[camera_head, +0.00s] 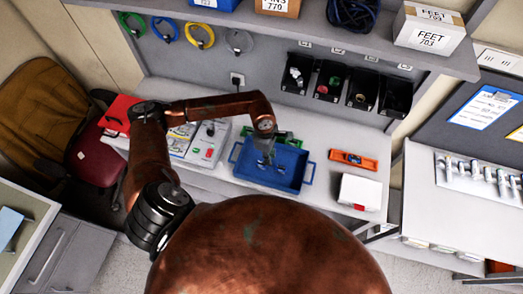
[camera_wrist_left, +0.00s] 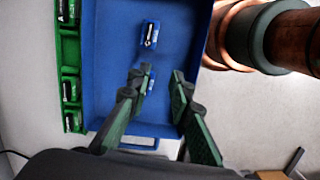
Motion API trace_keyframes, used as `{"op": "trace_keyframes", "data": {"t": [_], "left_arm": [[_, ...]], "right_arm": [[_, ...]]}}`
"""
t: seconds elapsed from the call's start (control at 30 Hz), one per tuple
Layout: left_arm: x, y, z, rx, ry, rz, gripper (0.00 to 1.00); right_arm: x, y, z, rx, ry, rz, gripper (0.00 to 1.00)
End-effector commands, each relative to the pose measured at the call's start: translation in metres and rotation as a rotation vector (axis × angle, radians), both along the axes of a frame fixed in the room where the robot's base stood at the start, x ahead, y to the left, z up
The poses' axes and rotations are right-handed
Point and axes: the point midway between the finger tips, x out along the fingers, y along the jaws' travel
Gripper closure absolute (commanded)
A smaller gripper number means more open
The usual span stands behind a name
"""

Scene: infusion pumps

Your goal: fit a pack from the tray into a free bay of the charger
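The blue tray (camera_head: 285,182) is on the bench, and its floor (camera_wrist_left: 112,60) shows in the left wrist view. One dark pack with a light marking (camera_wrist_left: 150,34) lies in it towards the far end. A second pack (camera_wrist_left: 151,82) lies between my fingertips, partly hidden by a finger. The green charger (camera_wrist_left: 68,50) runs along the tray's left side there, with several dark packs in its bays; a middle stretch looks empty. In the head view the charger (camera_head: 290,142) is behind the tray, mostly hidden. My left gripper (camera_head: 267,157) is over the tray, fingers open (camera_wrist_left: 160,77). My right gripper is out of view.
Left of the tray are grey devices (camera_head: 208,140) and a red folder (camera_head: 120,115). Black bins (camera_head: 330,82) stand behind, under a shelf with boxes (camera_head: 428,30).

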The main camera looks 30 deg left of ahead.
Motion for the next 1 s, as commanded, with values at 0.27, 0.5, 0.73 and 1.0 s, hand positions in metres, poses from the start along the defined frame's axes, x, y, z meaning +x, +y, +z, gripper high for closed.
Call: {"op": "trace_keyframes", "data": {"t": [0.27,0.5,0.73,1.0], "left_arm": [[0.007,0.045,-0.002,0.143,0.007,-0.015,0.8],[0.006,0.044,-0.017,0.138,0.006,-0.015,0.8],[0.006,0.044,-0.045,0.138,0.008,-0.015,0.8],[0.007,0.043,-0.08,0.137,0.006,-0.015,0.8]], "right_arm": [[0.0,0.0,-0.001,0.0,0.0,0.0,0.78],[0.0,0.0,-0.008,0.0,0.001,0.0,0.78],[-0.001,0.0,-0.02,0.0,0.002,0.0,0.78],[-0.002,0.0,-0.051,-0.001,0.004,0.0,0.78]]}}
